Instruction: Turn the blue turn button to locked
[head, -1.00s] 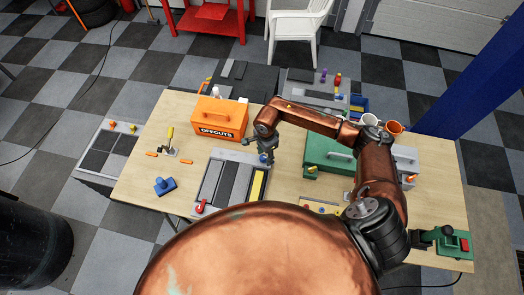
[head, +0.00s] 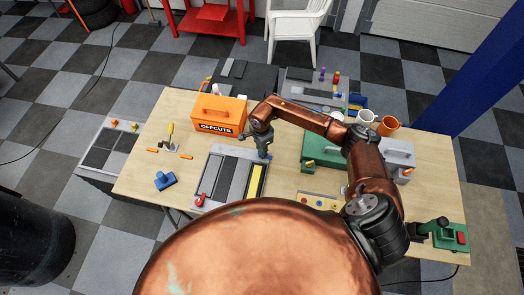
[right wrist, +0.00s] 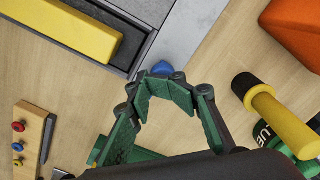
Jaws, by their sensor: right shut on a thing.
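The blue turn button (right wrist: 162,68) sits at the grey corner of the tray frame in the right wrist view, mostly hidden behind the fingertips. In the head view, a small bit of the blue turn button (head: 269,157) shows beside my gripper at the tray's far right corner. My right gripper (right wrist: 163,80) is shut on the button, its green fingers at either side of it. It also shows in the head view (head: 264,153), pointing down. Which way the button is turned cannot be told. My left gripper is out of view.
The grey tray (head: 207,175) holds dark strips and a yellow bar (head: 257,180). An orange OFFCUTS box (head: 220,112) stands left of my gripper, a green box (head: 325,152) right of it. A yellow-handled thing (right wrist: 280,122) lies near my fingers.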

